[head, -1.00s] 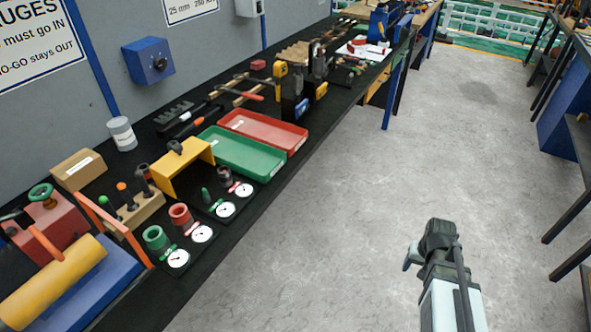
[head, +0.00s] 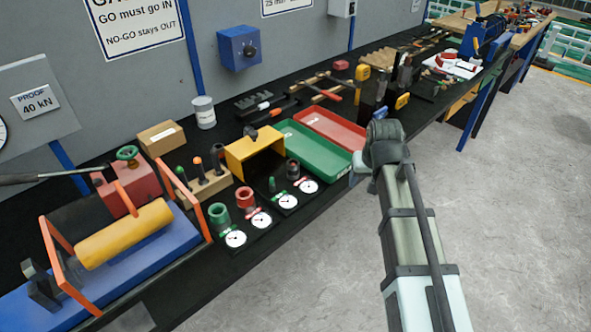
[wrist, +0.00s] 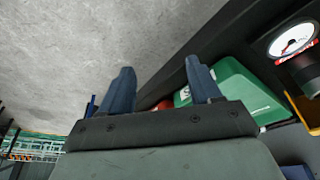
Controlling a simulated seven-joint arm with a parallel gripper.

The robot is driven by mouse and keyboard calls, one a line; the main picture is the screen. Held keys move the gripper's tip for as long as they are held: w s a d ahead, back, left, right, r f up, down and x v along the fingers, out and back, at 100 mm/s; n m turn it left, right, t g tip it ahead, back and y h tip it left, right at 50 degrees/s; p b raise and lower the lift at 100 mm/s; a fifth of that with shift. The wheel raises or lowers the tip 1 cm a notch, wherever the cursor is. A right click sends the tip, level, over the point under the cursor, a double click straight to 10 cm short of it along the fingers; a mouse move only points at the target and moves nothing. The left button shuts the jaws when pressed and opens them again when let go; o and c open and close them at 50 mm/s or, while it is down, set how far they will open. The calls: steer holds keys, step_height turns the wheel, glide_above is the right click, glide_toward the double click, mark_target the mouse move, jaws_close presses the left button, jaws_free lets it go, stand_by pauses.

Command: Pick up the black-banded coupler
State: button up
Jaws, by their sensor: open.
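Several couplers stand in a row beside white dials on the black bench in the head view. A dark one (head: 292,170) is at the row's right end, beside the green tray; it looks like the black-banded coupler, but its band is too small to be sure. In the wrist view a dark cylinder (wrist: 303,76) shows at the right edge beside a dial, perhaps the same coupler. My gripper (wrist: 160,85) is open and empty, with its two blue fingers apart. In the head view its end is at the bench's front edge, right of the couplers and apart from them.
A green tray (head: 312,150) and a red tray (head: 336,130) lie behind the couplers. A yellow bridge-shaped stand (head: 253,150) rises just behind the row. A wooden block with upright tools (head: 200,187) stands to the left. The floor in front is clear.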

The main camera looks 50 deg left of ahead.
mark_target(294, 165)
steer(key=s+a+r+n+y, duration=0.1)
steer(key=s+a+r+n, duration=0.2)
steer(key=s+a+r, duration=0.95)
steer(key=shift+y, duration=0.3)
steer(key=shift+s+a+x, duration=0.1)
steer(key=shift+s+x, duration=0.05)
steer(key=shift+x, duration=2.2)
steer(key=shift+s+a+x, duration=0.1)
steer(key=shift+s+x, duration=0.05)
steer(key=shift+x, duration=2.2)
steer(key=shift+s+x, duration=0.15)
steer(key=shift+x, duration=2.2)
jaws_close()
